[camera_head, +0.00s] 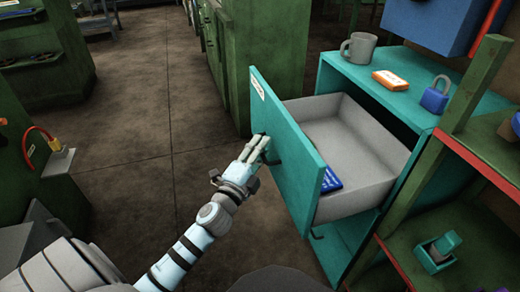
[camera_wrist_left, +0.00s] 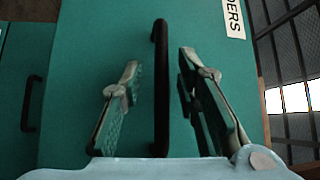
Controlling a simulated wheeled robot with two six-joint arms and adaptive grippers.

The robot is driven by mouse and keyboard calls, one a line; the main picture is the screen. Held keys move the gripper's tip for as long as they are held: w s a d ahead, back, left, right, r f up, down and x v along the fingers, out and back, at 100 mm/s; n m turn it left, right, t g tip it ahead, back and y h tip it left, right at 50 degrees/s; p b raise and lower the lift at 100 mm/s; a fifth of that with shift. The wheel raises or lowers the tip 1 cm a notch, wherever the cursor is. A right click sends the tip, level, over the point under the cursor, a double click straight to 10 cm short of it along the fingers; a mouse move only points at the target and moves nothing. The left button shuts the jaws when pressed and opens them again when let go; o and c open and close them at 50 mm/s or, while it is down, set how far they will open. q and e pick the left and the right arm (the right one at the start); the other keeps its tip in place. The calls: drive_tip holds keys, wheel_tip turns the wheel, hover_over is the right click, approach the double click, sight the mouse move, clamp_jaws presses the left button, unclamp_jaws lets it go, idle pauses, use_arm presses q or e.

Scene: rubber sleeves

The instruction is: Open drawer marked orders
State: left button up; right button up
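The teal drawer (camera_head: 290,150) stands pulled well out of the teal cabinet (camera_head: 345,75). Its grey inside shows, with a blue item (camera_head: 331,180) lying in it. A white label (camera_wrist_left: 233,18) on its front reads "DERS" in the left wrist view, the rest cut off. The black drawer handle (camera_wrist_left: 160,85) runs between the two fingers of my left gripper (camera_wrist_left: 163,95). The fingers are spread, with a visible gap on each side of the handle. In the head view my left gripper (camera_head: 259,146) is at the drawer front. My right gripper is not in view.
A grey mug (camera_head: 359,47), an orange-and-white box (camera_head: 390,80) and a blue padlock (camera_head: 436,95) stand on the cabinet top. Below is another teal front with a handle (camera_head: 317,236). A green shelf frame (camera_head: 450,120) stands close on the right. Floor left of the drawer is clear.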

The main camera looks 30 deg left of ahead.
use_arm(q)
drive_tip(key=shift+s, duration=0.1)
drive_tip(key=s+d+f, duration=0.1)
drive_tip(key=s, duration=1)
drive_tip(key=shift+s+f, duration=0.25)
drive_tip(key=shift+s, duration=0.1)
drive_tip(key=shift+f, duration=0.1)
